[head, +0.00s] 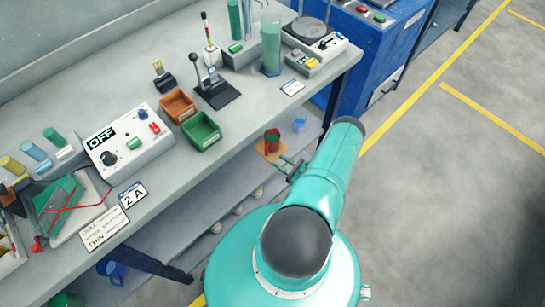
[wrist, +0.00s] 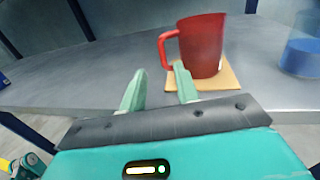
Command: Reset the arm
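My turquoise arm reaches from my body toward the lower shelf of the grey bench in the head view. My gripper (head: 292,167) is at the shelf's right part; in the wrist view (wrist: 158,84) its two pale green fingers stand apart with nothing between them. A red mug (wrist: 203,45) stands upright on a tan square coaster (wrist: 228,80), just beyond the fingers. Its handle points left, above the right finger. The mug also shows in the head view (head: 272,140), beyond the gripper.
A clear container with blue contents (wrist: 304,52) stands right of the mug. The bench top (head: 100,85) above holds an OFF control box (head: 130,142), orange (head: 179,106) and green (head: 201,131) bins, and a lever. A blue machine (head: 375,50) stands at the back right; floor at right is open.

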